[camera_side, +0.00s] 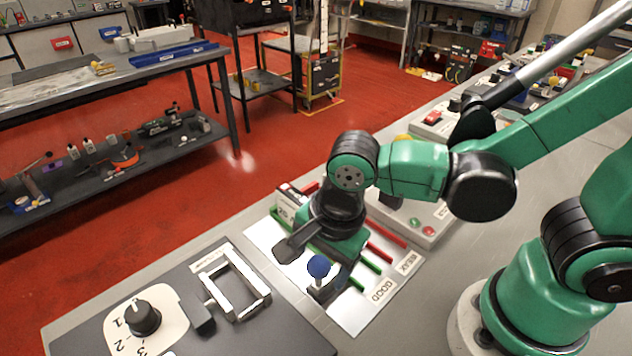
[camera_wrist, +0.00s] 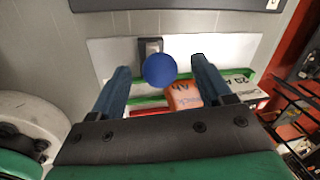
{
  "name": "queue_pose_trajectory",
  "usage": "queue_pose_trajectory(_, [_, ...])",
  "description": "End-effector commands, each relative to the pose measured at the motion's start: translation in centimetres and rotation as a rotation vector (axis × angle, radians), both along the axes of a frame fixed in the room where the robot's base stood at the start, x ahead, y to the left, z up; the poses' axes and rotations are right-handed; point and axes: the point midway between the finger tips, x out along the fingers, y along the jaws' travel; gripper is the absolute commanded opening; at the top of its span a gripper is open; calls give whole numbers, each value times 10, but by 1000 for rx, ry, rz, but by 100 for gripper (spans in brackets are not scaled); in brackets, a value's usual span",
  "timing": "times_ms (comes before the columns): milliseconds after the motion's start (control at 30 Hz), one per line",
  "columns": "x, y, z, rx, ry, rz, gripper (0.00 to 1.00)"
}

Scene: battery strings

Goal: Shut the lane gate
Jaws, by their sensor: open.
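A blue ball knob (camera_side: 318,266) on a short pale post stands on a small dark block at the near end of the lanes. I take it for the lane gate's handle; whether the gate is open I cannot tell. My gripper (camera_side: 306,263) is low over the white lane board (camera_side: 356,316), which carries green and red rails. In the wrist view, my gripper (camera_wrist: 160,68) is open, its fingers apart on either side of the blue knob (camera_wrist: 160,71), with visible gaps. An orange battery (camera_wrist: 184,97) lies among the rails, partly hidden in the side view.
A dark panel with a rotary dial (camera_side: 143,318) and a silver frame handle (camera_side: 238,289) stands at left of the board. A grey box with green and red buttons (camera_side: 415,223) is behind my gripper.

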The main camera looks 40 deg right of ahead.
Motion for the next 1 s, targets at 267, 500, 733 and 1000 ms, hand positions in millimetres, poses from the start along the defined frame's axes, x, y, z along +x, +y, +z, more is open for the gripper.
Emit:
queue_pose_trajectory(267, [0,0,-4,0,0,0,72])
queue_pose_trajectory(500, [0,0,-4,0,0,0,32])
queue_pose_trajectory(733, [0,0,-4,0,0,1,0])
queue_pose_trajectory(1000, [0,0,-4,0,1,1,0])
